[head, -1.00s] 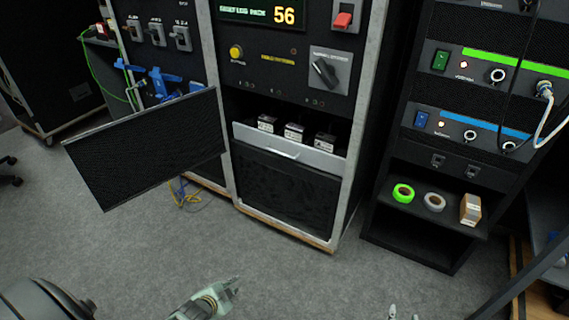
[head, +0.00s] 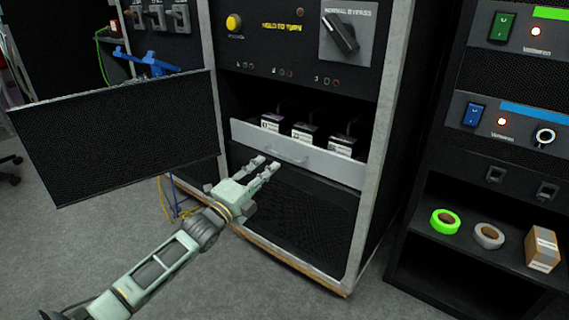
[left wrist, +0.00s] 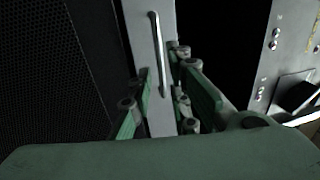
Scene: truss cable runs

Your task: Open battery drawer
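The battery drawer (head: 240,133) has a light grey front with a bar handle (head: 287,153) and sits low in the middle rack. Several batteries (head: 305,132) show behind its front edge. My left gripper (head: 267,167) is open just in front of the drawer, a little left of and below the handle in the head view. In the left wrist view the handle (left wrist: 157,55) stands ahead, roughly in line with the gap between the open fingers (left wrist: 160,95). No contact with the handle shows. My right gripper does not show.
A dark mesh panel (head: 115,135) sticks out at the left, close to my left arm. A dark mesh panel (head: 295,215) lies below the drawer. A shelf at the right holds green tape (head: 445,222), grey tape (head: 489,236) and a box (head: 542,250). Grey floor is free in front.

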